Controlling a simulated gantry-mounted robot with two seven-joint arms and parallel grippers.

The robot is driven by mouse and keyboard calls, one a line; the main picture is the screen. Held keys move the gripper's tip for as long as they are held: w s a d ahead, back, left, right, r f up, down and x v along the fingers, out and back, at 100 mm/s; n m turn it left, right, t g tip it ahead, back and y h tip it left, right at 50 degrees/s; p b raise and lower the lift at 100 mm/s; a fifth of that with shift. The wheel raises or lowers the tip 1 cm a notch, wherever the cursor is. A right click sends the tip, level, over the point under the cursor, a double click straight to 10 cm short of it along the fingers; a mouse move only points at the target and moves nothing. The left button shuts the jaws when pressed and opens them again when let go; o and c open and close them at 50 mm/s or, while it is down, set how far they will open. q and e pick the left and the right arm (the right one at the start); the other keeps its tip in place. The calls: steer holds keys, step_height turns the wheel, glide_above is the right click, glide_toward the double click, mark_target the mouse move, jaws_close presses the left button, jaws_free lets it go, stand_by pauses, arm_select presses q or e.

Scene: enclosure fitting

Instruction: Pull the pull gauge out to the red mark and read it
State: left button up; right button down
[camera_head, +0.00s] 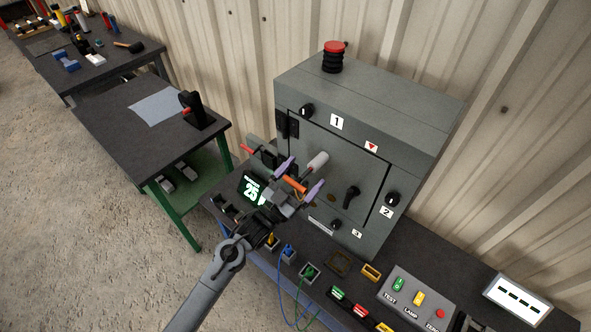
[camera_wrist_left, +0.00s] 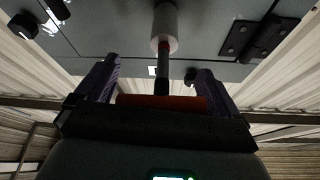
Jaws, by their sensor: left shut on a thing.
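The pull gauge's white barrel (camera_head: 318,160) stands out from the grey cabinet door, and it also shows in the left wrist view (camera_wrist_left: 165,25). A dark rod (camera_wrist_left: 162,68) comes out of it to an orange crossbar handle (camera_head: 295,184). A small red band shows on the rod close to the barrel's end. My left gripper (camera_head: 298,180) is shut on the handle, its purple fingers at either end of the bar. A lit display (camera_head: 251,189) beside the gripper reads 25; what it is fixed to is unclear. My right gripper is out of view.
The cabinet (camera_head: 395,115) carries knobs, a dark door handle (camera_head: 351,196) and a red top button (camera_head: 334,55). In front lie coloured plugs with blue and green cables, a button box (camera_head: 417,297) and a white panel (camera_head: 517,298). Another table (camera_head: 105,115) stands left.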

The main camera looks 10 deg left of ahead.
arm_select(q)
steer(key=o, duration=1.1)
steer(key=shift+s+r, duration=0.2)
steer(key=shift+r, duration=0.05)
steer(key=shift+v, duration=1.05)
steer(key=v, duration=0.9)
steer(key=shift+s+f, duration=0.2)
steer(key=shift+f, duration=0.05)
steer(key=shift+a, duration=0.15)
